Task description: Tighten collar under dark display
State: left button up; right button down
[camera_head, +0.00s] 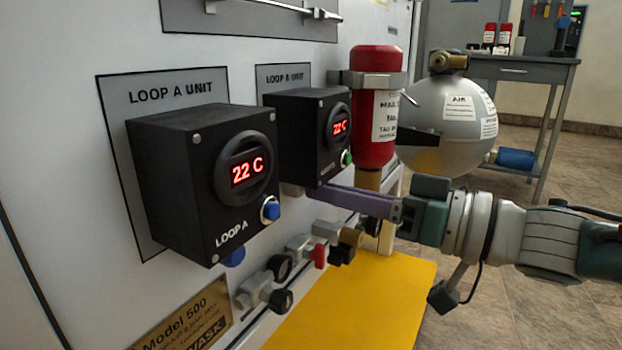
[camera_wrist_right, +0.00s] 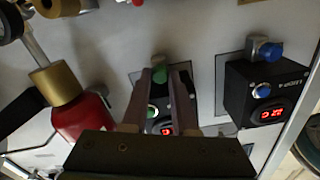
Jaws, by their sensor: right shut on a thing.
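The black Loop A unit (camera_head: 195,185) and the black Loop B unit (camera_head: 298,135) are on the white panel. Both displays are lit red and read 22 C; neither is dark. Under Loop A is a grey collar (camera_wrist_right: 264,46) with a blue cap (camera_head: 235,257). Under Loop B is a green-ended collar fitting (camera_wrist_right: 160,74), hidden by the fingers in the head view. My right gripper (camera_head: 322,197) reaches in from the right under Loop B. Its fingers (camera_wrist_right: 168,85) are shut on this fitting, one on each side. My left gripper is not in view.
A red cylinder (camera_head: 372,130) hangs right of Loop B, close above my right gripper. A silver air tank (camera_head: 445,130) stands behind it. Several valves (camera_head: 262,290) stick out below the units. A yellow surface (camera_head: 365,305) lies below, clear.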

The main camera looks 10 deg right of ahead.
jog(key=shift+m, duration=0.4)
jog(key=c, duration=0.7)
grip_release()
jog(key=p+v, duration=0.4)
jog(key=v, duration=0.6)
